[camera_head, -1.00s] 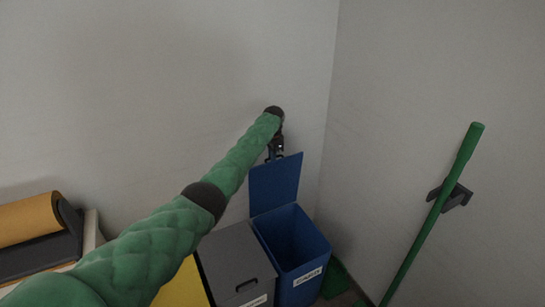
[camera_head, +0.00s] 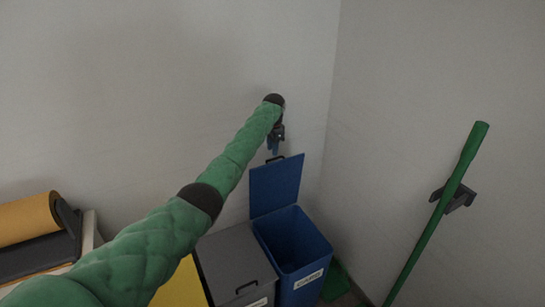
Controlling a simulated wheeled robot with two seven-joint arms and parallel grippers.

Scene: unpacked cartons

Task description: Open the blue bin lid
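The blue bin (camera_head: 306,279) stands in the corner with a white label on its front. Its blue lid (camera_head: 276,187) is raised and stands upright at the back of the opening, with a dark handle (camera_head: 275,159) on its top edge. The inside of the bin is visible. My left arm reaches in from the left, and my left gripper (camera_head: 275,147) is just above the lid's handle, seemingly apart from it. The fingers are small and dark there, and I cannot tell how wide they stand. My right gripper is not in view.
A grey-lidded bin (camera_head: 236,262) stands left of the blue bin, with a yellow bin (camera_head: 180,287) beside it. A green pole (camera_head: 435,219) leans in a wall holder (camera_head: 455,197) on the right. Walls close off the corner.

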